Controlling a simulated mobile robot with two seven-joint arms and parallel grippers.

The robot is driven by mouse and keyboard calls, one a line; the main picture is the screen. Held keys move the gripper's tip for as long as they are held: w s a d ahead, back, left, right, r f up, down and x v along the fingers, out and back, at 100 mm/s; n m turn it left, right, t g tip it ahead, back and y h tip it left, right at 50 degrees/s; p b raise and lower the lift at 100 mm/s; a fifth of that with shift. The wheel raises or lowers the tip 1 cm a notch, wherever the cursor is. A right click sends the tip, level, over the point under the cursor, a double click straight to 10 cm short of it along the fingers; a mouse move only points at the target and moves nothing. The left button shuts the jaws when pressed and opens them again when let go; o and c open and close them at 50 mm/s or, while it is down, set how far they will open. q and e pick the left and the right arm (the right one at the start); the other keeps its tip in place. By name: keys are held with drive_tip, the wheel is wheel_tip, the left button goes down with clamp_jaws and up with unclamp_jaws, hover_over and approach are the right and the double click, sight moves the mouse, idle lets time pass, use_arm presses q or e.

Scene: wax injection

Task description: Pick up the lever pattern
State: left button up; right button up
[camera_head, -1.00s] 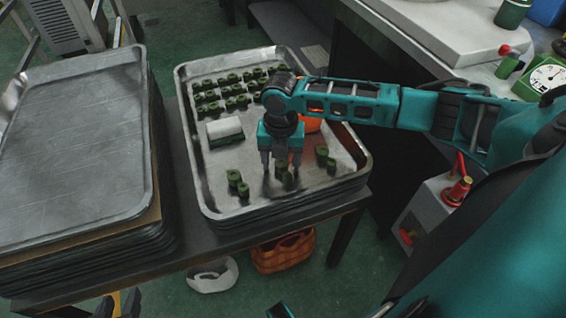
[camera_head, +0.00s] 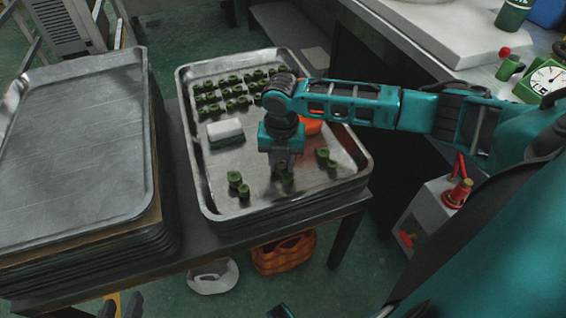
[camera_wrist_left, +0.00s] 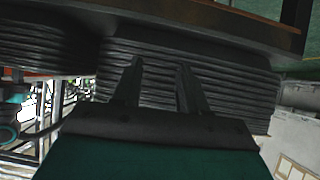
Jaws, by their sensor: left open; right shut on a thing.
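Dark green lever patterns stand on the metal tray (camera_head: 207,190). One lever pattern (camera_head: 284,180) is under my right gripper (camera_head: 284,167), whose fingers are shut on its upper part; it is partly hidden by them and appears to be still at tray level. Another lever pattern (camera_head: 238,184) stands to its left, and one (camera_head: 325,158) to its right. My left gripper is open and empty in the left wrist view (camera_wrist_left: 159,68), pointing toward the side of the stacked trays (camera_wrist_left: 225,85).
Several small green patterns (camera_head: 208,97) stand in rows at the tray's back. A white-and-green block (camera_head: 225,132) lies mid-tray, and an orange thing (camera_head: 311,127) sits partly behind my right arm. An empty tray stack (camera_head: 75,150) stands left. An orange basket (camera_head: 283,254) is below.

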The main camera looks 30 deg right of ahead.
wheel_tip(320, 180, up, 10)
drive_tip(key=p, duration=0.3)
wheel_tip(320, 180, up, 10)
drive_tip(key=p, duration=0.2)
hover_over(282, 164)
use_arm(q)
drive_tip(key=r, duration=0.1)
drive_tip(key=a, duration=0.1)
drive_tip(key=r, duration=0.1)
drive_tip(key=shift+s+a+r, duration=0.25)
drive_tip(key=shift+s+r, duration=0.05)
drive_tip(key=shift+s, duration=0.05)
use_arm(e)
drive_tip(key=shift+s+a, duration=0.1)
drive_tip(key=shift+a+r, duration=0.1)
